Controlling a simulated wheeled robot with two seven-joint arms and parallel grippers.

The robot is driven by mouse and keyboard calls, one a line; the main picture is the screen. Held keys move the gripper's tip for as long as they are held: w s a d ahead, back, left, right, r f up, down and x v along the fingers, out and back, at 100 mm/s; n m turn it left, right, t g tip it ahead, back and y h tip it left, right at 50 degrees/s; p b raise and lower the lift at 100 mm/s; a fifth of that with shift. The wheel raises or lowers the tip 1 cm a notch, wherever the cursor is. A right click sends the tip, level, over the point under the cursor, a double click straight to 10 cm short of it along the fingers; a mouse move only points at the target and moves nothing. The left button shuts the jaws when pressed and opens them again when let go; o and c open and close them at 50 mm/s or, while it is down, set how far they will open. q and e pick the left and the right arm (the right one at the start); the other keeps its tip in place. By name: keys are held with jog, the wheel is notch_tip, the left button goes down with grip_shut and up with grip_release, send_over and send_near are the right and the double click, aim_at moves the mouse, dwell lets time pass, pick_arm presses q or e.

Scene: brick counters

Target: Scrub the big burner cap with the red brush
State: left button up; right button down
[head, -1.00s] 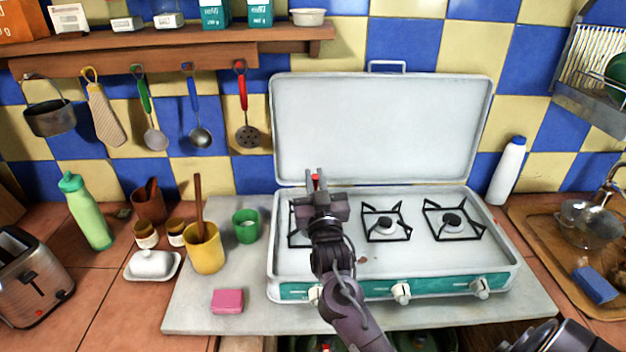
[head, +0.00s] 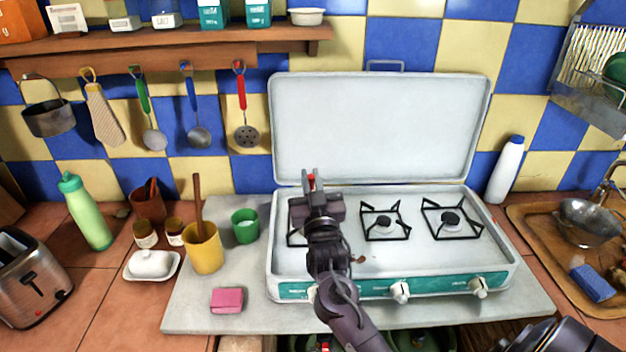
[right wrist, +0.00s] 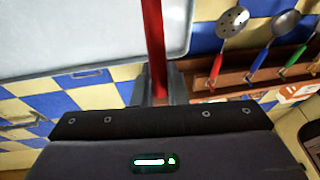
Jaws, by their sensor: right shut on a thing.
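My right gripper (head: 311,182) is shut on the red brush, over the left burner of the white camping stove (head: 420,262). Only a small red bit of the brush (head: 311,180) shows in the head view. In the right wrist view its red handle (right wrist: 154,45) stands between the fingers (right wrist: 157,85). The bristles are hidden, so I cannot tell whether they touch the burner. The gripper covers most of the left burner and its cap. The middle burner cap (head: 384,221) and right burner cap (head: 450,218) are dark and uncovered. My left gripper is not in view.
The stove's open lid (head: 380,130) stands behind the burners. Brown specks (head: 358,258) lie on the stove top beside my arm. A yellow cup (head: 205,252), green cup (head: 245,228) and pink sponge (head: 227,300) stand left of the stove. A white bottle (head: 507,170) stands right.

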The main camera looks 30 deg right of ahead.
jog(key=shift+s+d, duration=0.35)
jog(key=shift+d, duration=0.3)
jog(key=shift+a, duration=0.1)
jog(key=shift+w+a, duration=0.4)
jog(key=shift+a, duration=0.2)
jog(key=shift+d, duration=0.1)
jog(key=shift+s+d+p, duration=0.35)
jog(key=shift+s+d, duration=0.05)
jog(key=shift+d, duration=0.15)
